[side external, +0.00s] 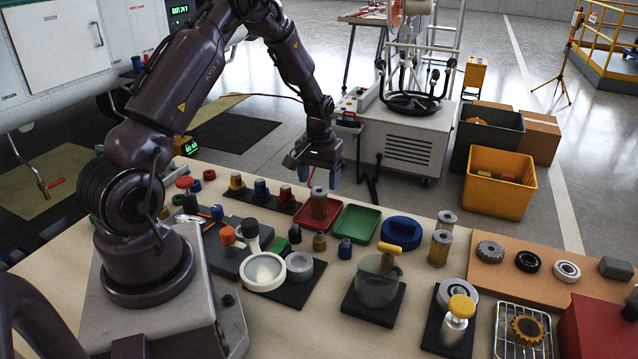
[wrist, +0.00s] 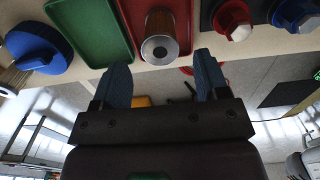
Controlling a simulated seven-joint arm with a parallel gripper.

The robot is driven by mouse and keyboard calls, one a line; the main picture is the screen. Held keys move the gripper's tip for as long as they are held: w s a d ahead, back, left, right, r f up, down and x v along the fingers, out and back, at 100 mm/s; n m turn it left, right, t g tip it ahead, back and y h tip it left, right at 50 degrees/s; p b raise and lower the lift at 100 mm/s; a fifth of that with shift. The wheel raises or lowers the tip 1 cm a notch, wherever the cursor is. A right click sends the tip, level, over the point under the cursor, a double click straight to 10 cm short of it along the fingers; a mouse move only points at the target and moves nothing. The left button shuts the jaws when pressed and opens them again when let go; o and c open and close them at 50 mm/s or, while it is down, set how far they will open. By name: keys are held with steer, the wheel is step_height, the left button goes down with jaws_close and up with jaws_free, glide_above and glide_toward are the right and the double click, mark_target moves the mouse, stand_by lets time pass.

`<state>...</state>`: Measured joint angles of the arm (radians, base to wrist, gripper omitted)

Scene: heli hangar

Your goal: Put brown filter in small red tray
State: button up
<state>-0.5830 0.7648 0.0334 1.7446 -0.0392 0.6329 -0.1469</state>
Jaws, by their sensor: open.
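The brown filter (side external: 319,205), a cylinder with a grey metal end cap, stands upright in the small red tray (side external: 338,212). In the wrist view the filter (wrist: 161,38) also shows with its capped end toward me, inside the red tray (wrist: 185,14). My gripper (side external: 313,174) is above the filter, with its blue fingers pointing down. In the wrist view the gripper (wrist: 162,76) is open and nothing is between its fingers. The filter lies beyond the fingertips, roughly centred between them.
A green tray (side external: 356,223) adjoins the red tray on the right. A blue lidded round thing (side external: 402,230) and two yellowish filters (side external: 439,248) stand farther right. Several coloured-capped parts on a dark strip (side external: 260,197) are to the left. Small bottles (side external: 320,241) stand in front.

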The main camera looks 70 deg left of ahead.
mark_target(320, 191)
steer(key=d+r+m+t, duration=0.1)
steer(key=d+r, duration=0.2)
steer(key=r, duration=0.5)
steer(key=d+r+m, duration=0.1)
steer(key=d+r, duration=0.2)
steer(key=r, duration=0.6)
steer(key=s+d+r+m+t, duration=0.2)
steer(key=s+d+r+m, duration=0.1)
steer(key=s+d, duration=0.4)
steer(key=s+d+r+m+t, duration=0.2)
steer(key=s+d+r+m, duration=0.2)
steer(key=d, duration=0.7)
steer(key=s+r, duration=0.2)
steer(key=s, duration=0.2)
steer(key=shift+s+d+t, duration=0.2)
steer(key=shift+t, duration=0.1)
